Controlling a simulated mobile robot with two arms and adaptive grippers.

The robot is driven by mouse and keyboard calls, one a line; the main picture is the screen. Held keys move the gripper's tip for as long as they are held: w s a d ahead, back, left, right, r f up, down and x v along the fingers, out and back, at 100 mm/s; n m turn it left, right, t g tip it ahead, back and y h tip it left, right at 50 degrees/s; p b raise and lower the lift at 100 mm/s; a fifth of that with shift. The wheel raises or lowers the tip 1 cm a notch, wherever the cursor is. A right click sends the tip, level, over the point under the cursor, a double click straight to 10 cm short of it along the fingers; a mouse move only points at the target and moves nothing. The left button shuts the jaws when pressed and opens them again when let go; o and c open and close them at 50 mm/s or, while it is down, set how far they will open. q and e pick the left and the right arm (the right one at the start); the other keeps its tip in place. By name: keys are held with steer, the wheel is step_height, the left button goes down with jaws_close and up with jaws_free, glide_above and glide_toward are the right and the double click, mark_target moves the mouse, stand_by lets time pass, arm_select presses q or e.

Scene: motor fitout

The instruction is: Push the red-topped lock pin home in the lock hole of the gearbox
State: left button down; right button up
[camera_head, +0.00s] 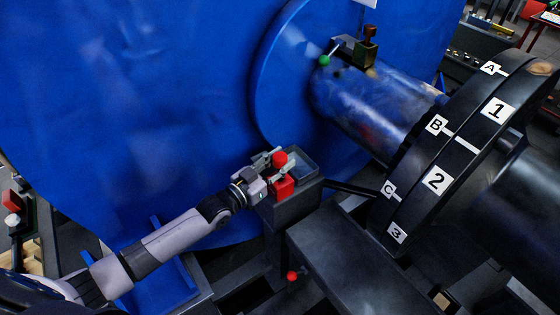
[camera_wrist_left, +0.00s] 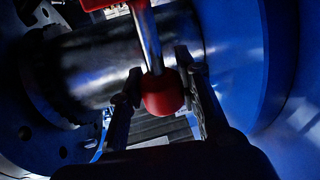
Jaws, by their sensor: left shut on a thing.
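The red-topped lock pin (camera_head: 279,158) is at the small dark stand in the middle of the head view. In the left wrist view its red ball top (camera_wrist_left: 162,98) sits between the two fingers, and its silver shaft runs up towards a red part at the upper edge. My left gripper (camera_head: 272,168) is shut on the lock pin near its top. A red block (camera_head: 282,187) is just below the gripper on the stand. I cannot make out the lock hole or how deep the pin sits. My right gripper is out of view.
A grey tray (camera_head: 298,164) tops the dark stand (camera_head: 291,211). Behind is a huge blue housing (camera_head: 130,90). A green-topped pin (camera_head: 323,60) is above the shaft (camera_head: 370,105). A dark disc (camera_head: 462,150) with labels stands right. Another red knob (camera_head: 292,275) is low down.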

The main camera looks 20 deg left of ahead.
mark_target(280, 181)
arm_select(q)
steer(key=shift+f+b, duration=1.5)
steer(key=shift+f, duration=0.4)
steer(key=c, duration=1.1)
jaws_free()
steer(key=shift+s+f, duration=0.1)
steer(key=shift+s, duration=0.05)
steer(key=v, duration=1.2)
